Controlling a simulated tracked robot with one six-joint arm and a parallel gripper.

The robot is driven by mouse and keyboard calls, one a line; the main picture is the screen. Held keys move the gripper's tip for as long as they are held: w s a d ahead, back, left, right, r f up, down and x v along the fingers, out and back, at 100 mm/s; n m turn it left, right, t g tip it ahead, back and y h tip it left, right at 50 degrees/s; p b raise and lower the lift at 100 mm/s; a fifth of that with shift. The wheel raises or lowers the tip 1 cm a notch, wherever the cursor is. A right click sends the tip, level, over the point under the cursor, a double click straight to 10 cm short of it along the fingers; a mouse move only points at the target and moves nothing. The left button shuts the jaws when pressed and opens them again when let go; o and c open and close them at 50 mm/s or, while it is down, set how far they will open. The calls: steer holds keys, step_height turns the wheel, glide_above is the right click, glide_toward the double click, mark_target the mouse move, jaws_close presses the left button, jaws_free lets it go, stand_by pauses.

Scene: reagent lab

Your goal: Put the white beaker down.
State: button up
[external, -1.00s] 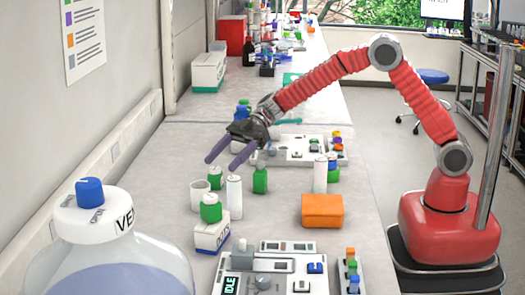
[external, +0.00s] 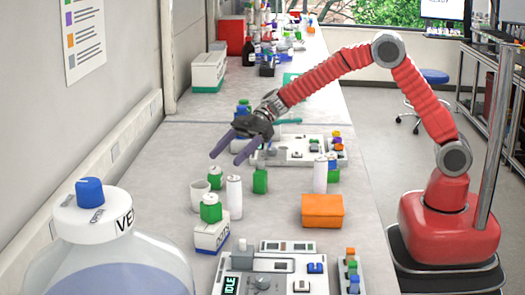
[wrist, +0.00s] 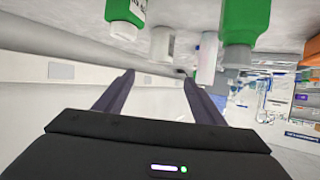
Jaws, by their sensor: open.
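The white beaker (external: 199,192) stands upright on the bench, left of a tall white cylinder (external: 234,197). A white vessel that looks like the beaker shows in the wrist view (wrist: 162,44), beyond and above my fingertips. My gripper (external: 225,157) is open with nothing between its fingers. It hangs above the bench, behind and slightly right of the beaker in the external view, and does not touch it. In the wrist view both dark fingers (wrist: 158,79) are spread apart.
A green bottle (external: 260,181) is right of the white cylinder. An orange box (external: 322,211) and a grey device (external: 272,267) are nearer the front. The wall runs along the left.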

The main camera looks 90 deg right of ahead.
steer(key=d+r+m+t+h, duration=0.4)
steer(key=d+r+t+h, duration=0.15)
steer(key=r, duration=0.65)
steer(key=s+d+r+m+h, duration=0.5)
steer(key=s+d+h, duration=0.25)
steer(key=s, duration=0.25)
steer(key=s+a+f+g, duration=0.1)
steer(key=s+f, duration=0.3)
steer(key=s, duration=0.7)
steer(key=s+a+f+m+g+y, duration=0.1)
steer(key=s+f+g, duration=0.3)
steer(key=s, duration=0.7)
steer(key=s+a+f+m+g, duration=0.1)
steer(key=s+f, duration=0.3)
steer(key=s, duration=0.7)
steer(key=shift+a+f+g+y, duration=0.25)
steer(key=shift+a+g+y, duration=0.15)
steer(key=shift+g, duration=0.35)
steer(key=shift+s, duration=0.1)
